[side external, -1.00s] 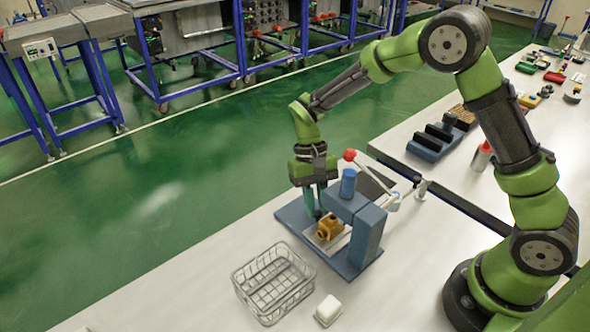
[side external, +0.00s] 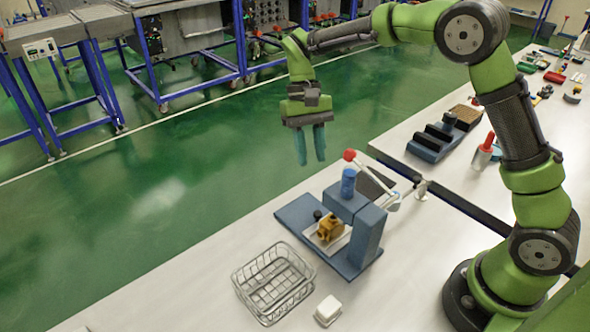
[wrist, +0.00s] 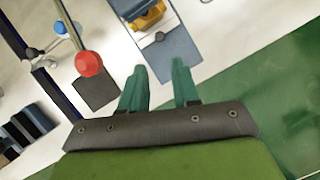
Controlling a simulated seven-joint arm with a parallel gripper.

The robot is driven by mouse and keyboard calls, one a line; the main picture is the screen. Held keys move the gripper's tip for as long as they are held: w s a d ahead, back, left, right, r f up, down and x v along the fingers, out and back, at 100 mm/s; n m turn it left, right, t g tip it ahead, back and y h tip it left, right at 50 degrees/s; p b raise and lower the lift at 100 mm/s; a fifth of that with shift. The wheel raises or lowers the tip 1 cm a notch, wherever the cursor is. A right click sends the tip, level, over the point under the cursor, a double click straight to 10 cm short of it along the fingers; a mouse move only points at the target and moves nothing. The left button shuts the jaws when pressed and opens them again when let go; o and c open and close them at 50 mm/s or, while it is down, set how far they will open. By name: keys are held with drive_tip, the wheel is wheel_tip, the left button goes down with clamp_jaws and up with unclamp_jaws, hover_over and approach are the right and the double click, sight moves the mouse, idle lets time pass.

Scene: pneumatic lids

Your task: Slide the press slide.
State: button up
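The blue press (side external: 368,238) stands on a flat blue base (side external: 296,214) on the white table. Its pale slide (side external: 318,240) carries an orange-yellow part (side external: 331,227) and has a black knob (side external: 317,214) at its outer end. The part sits at the press frame, partly under it. In the wrist view the knob (wrist: 160,37) and part (wrist: 148,17) lie beyond the fingertips. A red-balled lever (side external: 350,155) rises beside the blue cylinder (side external: 348,183). My gripper (side external: 311,160) is raised above the press base, pointing down, its green fingers apart and empty (wrist: 160,68).
A wire basket (side external: 272,285) and a small white block (side external: 328,310) stand in front of the press. A dark flat pad (side external: 377,182) lies behind it. A blue rack with black pieces (side external: 437,138) is on the other table. The air around my gripper is clear.

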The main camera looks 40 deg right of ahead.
drive_tip(key=shift+v, duration=2.4)
drive_tip(key=shift+o, duration=0.3)
drive_tip(key=shift+o, duration=1.1)
drive_tip(key=shift+w+a+f+n, duration=0.1)
drive_tip(key=shift+a+n, duration=0.15)
drive_tip(key=shift+n, duration=0.05)
drive_tip(key=n+h, duration=0.2)
drive_tip(key=n, duration=0.2)
approach(317, 212)
drive_tip(key=x, duration=0.8)
clamp_jaws()
